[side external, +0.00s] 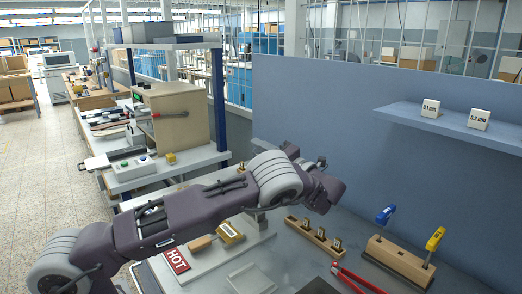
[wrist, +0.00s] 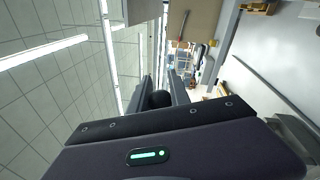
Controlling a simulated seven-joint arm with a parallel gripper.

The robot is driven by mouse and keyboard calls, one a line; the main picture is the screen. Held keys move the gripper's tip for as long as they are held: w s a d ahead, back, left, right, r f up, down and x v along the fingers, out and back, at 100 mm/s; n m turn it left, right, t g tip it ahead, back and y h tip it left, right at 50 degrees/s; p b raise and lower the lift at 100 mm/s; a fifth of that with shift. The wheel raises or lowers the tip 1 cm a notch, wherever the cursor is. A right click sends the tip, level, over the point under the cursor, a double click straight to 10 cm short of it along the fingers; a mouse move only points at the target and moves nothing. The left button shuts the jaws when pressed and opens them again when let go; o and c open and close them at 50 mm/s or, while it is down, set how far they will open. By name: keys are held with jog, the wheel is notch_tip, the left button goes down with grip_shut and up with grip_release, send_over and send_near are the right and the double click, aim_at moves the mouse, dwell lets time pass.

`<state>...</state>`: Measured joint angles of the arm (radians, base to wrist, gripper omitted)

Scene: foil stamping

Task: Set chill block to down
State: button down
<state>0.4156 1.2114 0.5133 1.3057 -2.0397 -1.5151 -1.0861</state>
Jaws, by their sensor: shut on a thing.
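My gripper (wrist: 160,88) shows in the wrist view, its two dark fingers closed around a black round knob (wrist: 160,99). What the knob is attached to is hidden behind the gripper body. In the side external view my arm reaches across the bench to the right, and its bulk hides the fingers and the knob. I cannot make out a chill block for certain in either view.
A wooden rack (side external: 398,263) holds blue-handled and yellow-handled tools. A slotted wooden block (side external: 314,237), red-handled tool (side external: 357,280) and red HOT sign (side external: 175,261) lie on the bench. A blue shelf (side external: 455,123) carries two white blocks. A blue panel stands behind.

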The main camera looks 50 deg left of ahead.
dwell(0.9)
jog(key=s+f+n+h, duration=0.1)
jog(key=s+f+n, duration=0.1)
jog(key=s+n, duration=1)
jog(key=shift+m+g, duration=0.4)
jog(key=shift+m, duration=0.5)
jog(key=s+f, duration=0.4)
jog(key=s, duration=0.1)
jog(key=s+f, duration=0.5)
jog(key=shift+s+f, duration=0.15)
jog(key=shift+f, duration=0.1)
jog(key=shift+s+f, duration=0.2)
jog(key=shift+f, duration=0.5)
jog(key=shift+s+f, duration=0.2)
jog(key=shift+f, duration=0.5)
jog(key=shift+f, duration=0.1)
jog(key=c, duration=1.2)
grip_release()
